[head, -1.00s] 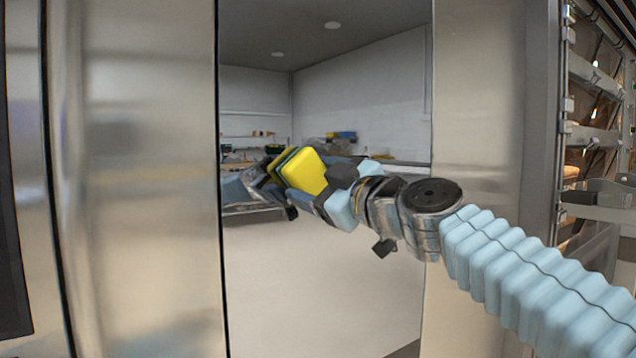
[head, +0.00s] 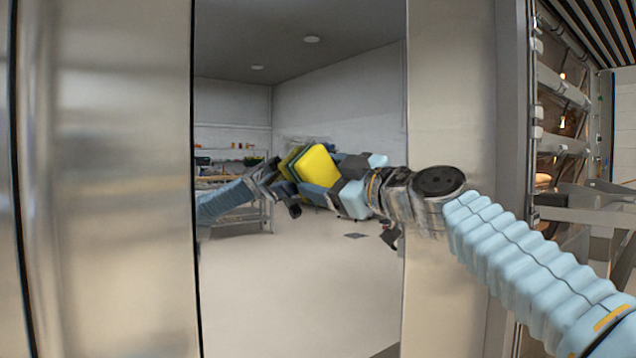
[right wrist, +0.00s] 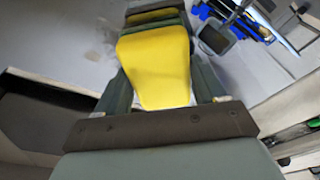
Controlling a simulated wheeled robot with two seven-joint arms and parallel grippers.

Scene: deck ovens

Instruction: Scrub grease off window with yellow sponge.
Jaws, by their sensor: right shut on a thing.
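The yellow sponge (head: 318,165) is held out in front of the window (head: 300,280), a tall glass pane between metal panels. My right gripper (head: 325,180) is shut on the sponge. In the right wrist view the sponge (right wrist: 155,65) sits between the two fingers, its broad yellow face toward the camera. A second, darker sponge edge and a blue-sleeved arm left of it look like a reflection in the glass. I cannot tell whether the sponge touches the pane. A faint grey smudge, possibly grease (right wrist: 95,55), shows beside the sponge. My left gripper is out of view.
Brushed metal panels flank the window on the left (head: 115,200) and the right (head: 450,110).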

